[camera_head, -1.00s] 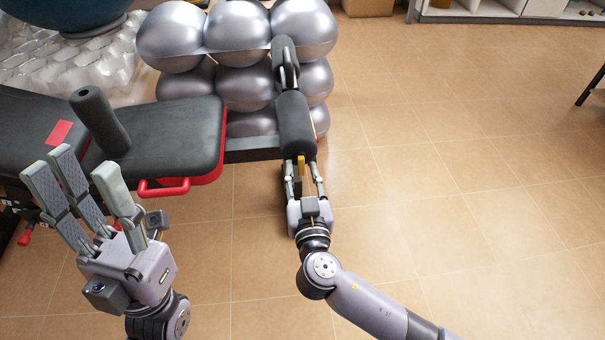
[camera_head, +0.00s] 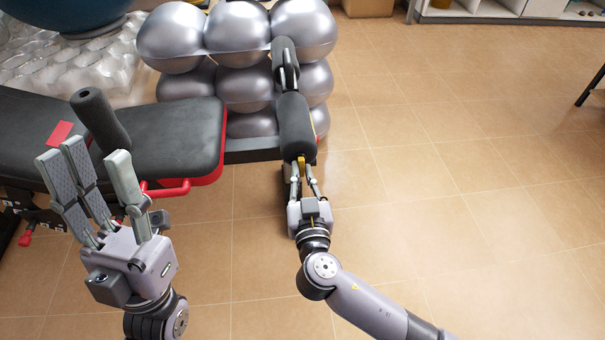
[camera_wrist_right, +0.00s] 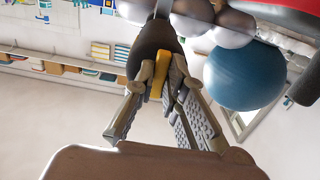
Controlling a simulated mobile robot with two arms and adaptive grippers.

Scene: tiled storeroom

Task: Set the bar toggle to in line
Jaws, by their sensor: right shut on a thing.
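A yellow piece (camera_head: 301,161), which I take for the bar toggle, sits at the near end of a black foam-padded bar (camera_head: 295,125) on the weight bench. It also shows in the right wrist view (camera_wrist_right: 158,80), between my fingers. My right gripper (camera_head: 302,172) is shut on this yellow piece. In the right wrist view my right gripper's fingers (camera_wrist_right: 160,92) partly hide it, so its exact angle to the bar is hard to tell. My left gripper (camera_head: 92,157) is open and empty, fingers up, in front of the bench.
The black bench pad (camera_head: 175,135) has a red handle (camera_head: 168,188) and a foam roller (camera_head: 100,118) at left. Silver balls (camera_head: 238,40) stack behind the bar. A blue ball (camera_wrist_right: 245,75) shows in the wrist view. The tiled floor (camera_head: 450,180) at right is clear.

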